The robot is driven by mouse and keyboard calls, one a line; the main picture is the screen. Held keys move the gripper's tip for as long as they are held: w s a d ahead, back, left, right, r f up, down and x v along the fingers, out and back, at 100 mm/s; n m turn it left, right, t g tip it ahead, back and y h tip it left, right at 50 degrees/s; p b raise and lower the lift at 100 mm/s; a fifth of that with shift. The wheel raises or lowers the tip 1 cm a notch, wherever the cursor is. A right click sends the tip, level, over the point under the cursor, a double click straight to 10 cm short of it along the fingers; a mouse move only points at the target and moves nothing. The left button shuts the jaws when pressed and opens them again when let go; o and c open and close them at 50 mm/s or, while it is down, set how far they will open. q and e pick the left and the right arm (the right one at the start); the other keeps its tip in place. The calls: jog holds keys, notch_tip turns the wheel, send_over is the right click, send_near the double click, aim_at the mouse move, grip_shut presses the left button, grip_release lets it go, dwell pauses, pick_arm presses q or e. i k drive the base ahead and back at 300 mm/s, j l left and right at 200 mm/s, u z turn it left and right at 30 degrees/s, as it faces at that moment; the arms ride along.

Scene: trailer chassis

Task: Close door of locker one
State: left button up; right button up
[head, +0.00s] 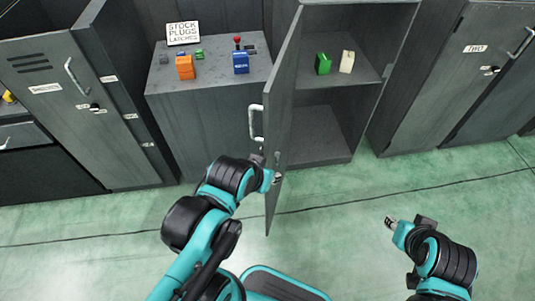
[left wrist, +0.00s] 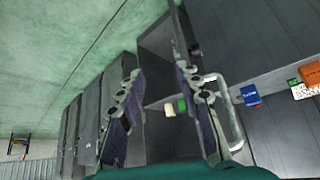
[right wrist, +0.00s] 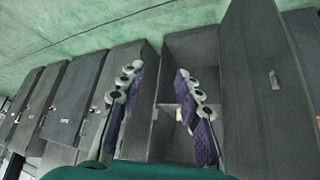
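The open locker (head: 321,133) stands in the middle of the head view; its number is not readable. Its grey door (head: 284,110) is swung out toward me, nearly edge-on, with a pale handle (head: 255,122) on its left face. The door also shows in the right wrist view (right wrist: 262,90), and the handle in the left wrist view (left wrist: 234,118). My left gripper (head: 272,178) is beside the door's lower part, below the handle; its fingers are spread in the left wrist view (left wrist: 162,75). Contact is unclear. My right gripper (head: 390,223) is open and empty, right of the door.
A green block (head: 323,64) and a cream block (head: 347,61) stand on the locker's shelf. A low cabinet (head: 205,120) left of the door carries an orange block (head: 185,67) and a blue block (head: 241,62). Locker two (head: 440,75) is at right. Green floor (head: 340,200) is clear between my arms.

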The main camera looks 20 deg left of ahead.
aim_at(279, 91)
jog(key=j+z, duration=0.35)
jog(key=j, duration=1.2)
jog(key=j+u, duration=0.3)
jog(key=k+l+u, duration=0.1)
jog(key=u, duration=0.25)
jog(key=k+l+u, duration=0.1)
jog(key=u, duration=0.2)
jog(key=k+u, duration=0.35)
jog(key=i, duration=0.1)
